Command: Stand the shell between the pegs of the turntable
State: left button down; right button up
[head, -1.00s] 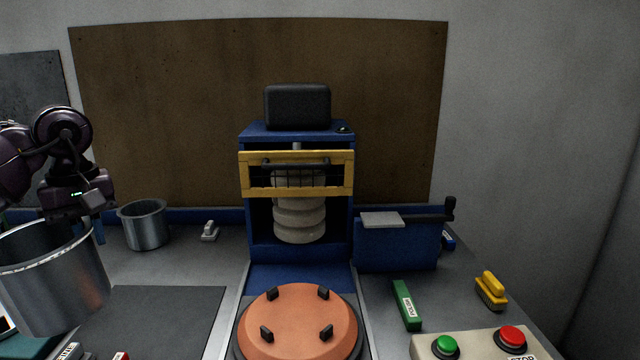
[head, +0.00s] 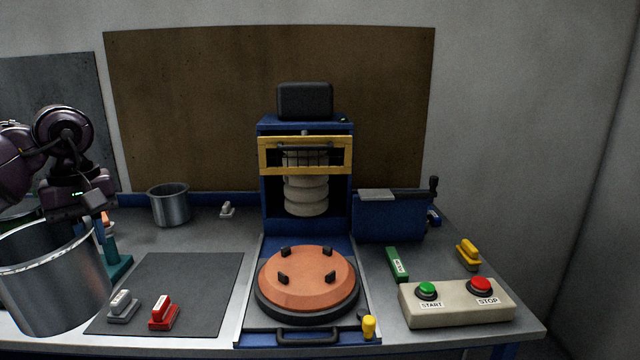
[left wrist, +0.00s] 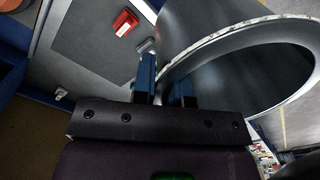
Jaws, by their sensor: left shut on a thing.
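The shell, a large open metal cylinder (head: 55,285), hangs upright at the lower left of the head view. My left gripper (head: 98,225) is shut on its rim. In the left wrist view the blue fingers (left wrist: 163,88) pinch the wall of the shell (left wrist: 215,60), with its open mouth to the right. The turntable (head: 307,278) is an orange disc on a dark base with several short black pegs standing on top. It is bare between the pegs and lies well to the right of the shell. My right gripper is out of view.
A blue press (head: 305,185) with a raised yellow guard stands behind the turntable. A smaller metal pot (head: 171,205) stands at the back left. A grey mat (head: 180,280) holds a grey-handled and a red-handled item (head: 164,315). A START/STOP box (head: 456,303) sits at the right.

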pick_arm(q)
jog(key=shift+s+r+m, duration=0.1)
jog(key=shift+s+m, duration=0.15)
jog(key=shift+m, duration=0.05)
jog(key=shift+w+d+f+m, duration=0.15)
jog(key=shift+w+f+m, duration=0.1)
jog(key=shift+m, duration=0.15)
jog(key=s+d+f+m, duration=0.2)
jog(key=d+f+m, duration=0.1)
jog(key=d+f, duration=0.6)
jog(key=s+d+f+m, duration=0.2)
jog(key=d+f+m, duration=0.2)
jog(key=d+f, duration=0.5)
notch_tip(320, 180, down, 4)
jog(key=shift+r, duration=0.2)
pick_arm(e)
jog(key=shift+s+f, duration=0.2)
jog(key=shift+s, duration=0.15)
pick_arm(q)
jog(key=shift+d, duration=0.1)
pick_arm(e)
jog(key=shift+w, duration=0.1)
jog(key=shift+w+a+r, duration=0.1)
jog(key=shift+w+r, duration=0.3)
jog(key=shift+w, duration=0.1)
